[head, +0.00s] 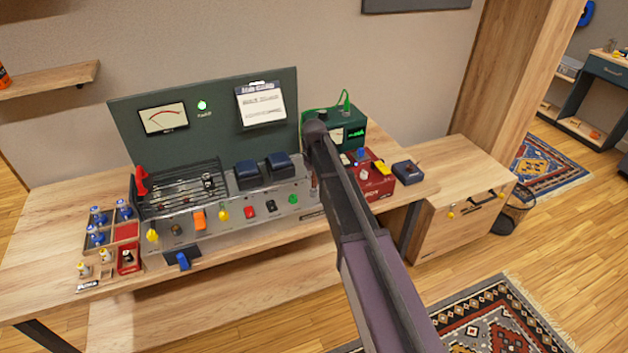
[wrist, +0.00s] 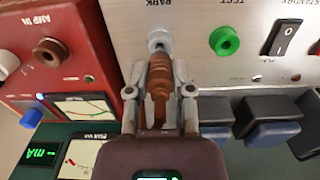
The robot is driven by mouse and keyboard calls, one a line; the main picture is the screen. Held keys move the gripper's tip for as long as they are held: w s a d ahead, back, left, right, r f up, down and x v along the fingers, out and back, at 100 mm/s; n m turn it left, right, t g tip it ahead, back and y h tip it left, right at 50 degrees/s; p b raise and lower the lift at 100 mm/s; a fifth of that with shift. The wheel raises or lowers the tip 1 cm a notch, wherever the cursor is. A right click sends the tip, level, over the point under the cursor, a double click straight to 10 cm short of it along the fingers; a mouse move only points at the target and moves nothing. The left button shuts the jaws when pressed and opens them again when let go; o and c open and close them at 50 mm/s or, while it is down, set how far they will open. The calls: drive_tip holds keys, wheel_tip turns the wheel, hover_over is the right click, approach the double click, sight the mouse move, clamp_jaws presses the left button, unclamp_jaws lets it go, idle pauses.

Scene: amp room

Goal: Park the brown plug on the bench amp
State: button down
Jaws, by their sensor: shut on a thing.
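The bench amp (head: 222,222) has a silver front panel and stands on the wooden bench; the panel also shows upside down in the wrist view (wrist: 195,72). My gripper (wrist: 160,92) is shut on the brown plug (wrist: 160,78), one finger on each side of it. The plug points at the pale round PARK socket (wrist: 158,38), with its nose at the socket's lower edge in the picture. I cannot tell how far the plug is in. In the head view my arm covers most of the gripper and the plug.
The green TEST socket (wrist: 224,41) and a black rocker switch (wrist: 283,35) are beside PARK. A red box (head: 383,190) with a brown AMP IN socket (wrist: 52,52) and a green meter box (head: 345,122) stand close by. Small trays (head: 126,230) sit at the left.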

drive_tip(key=shift+f+b, duration=1)
drive_tip(key=shift+f, duration=0.05)
idle(0.9)
drive_tip(key=shift+c, duration=2.1)
unclamp_jaws()
drive_tip(key=shift+r, duration=0.15)
wheel_tip(320, 180, up, 8)
drive_tip(key=p, duration=0.8)
drive_tip(key=shift+r+p, duration=0.25)
drive_tip(key=shift+p, duration=0.15)
drive_tip(key=s+d+f+b, duration=0.1)
drive_tip(key=s+d, duration=1.1)
drive_tip(key=s, duration=0.1)
drive_tip(key=shift+d+f+b, duration=0.3)
drive_tip(key=shift+f+b, duration=0.1)
drive_tip(key=shift+s, duration=0.1)
drive_tip(key=s+a+m, duration=0.1)
drive_tip(key=s+m, duration=0.2)
drive_tip(key=s, duration=1)
drive_tip(key=shift+a+m, duration=0.3)
drive_tip(key=shift+a, duration=0.1)
drive_tip(key=shift+w, duration=0.1)
